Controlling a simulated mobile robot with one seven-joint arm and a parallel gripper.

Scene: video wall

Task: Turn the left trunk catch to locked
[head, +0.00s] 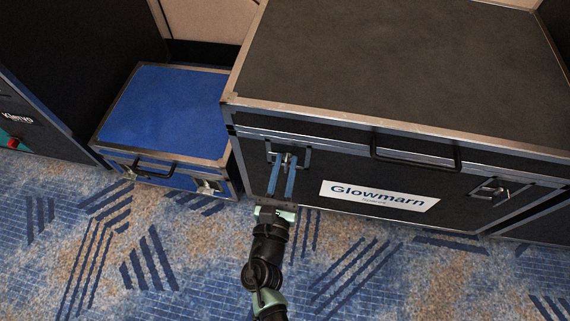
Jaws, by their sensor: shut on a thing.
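The black trunk (400,60) with metal edges stands on the carpet, with a white Glowmarn label (379,195) on its front. Its left catch (291,152) sits high on the front face at the left. My gripper (284,168) reaches up to it from below, and its two blue fingers are shut on the catch's middle part. The fingers hide much of the catch, so I cannot tell its exact turn. The right catch (490,191) is on the same face at the far right, apart from my gripper.
A black handle (416,157) is on the trunk's front between the catches. A smaller blue case (163,108) stands close at the left. A dark cabinet (60,60) is at the far left. Patterned carpet (180,260) in front is clear.

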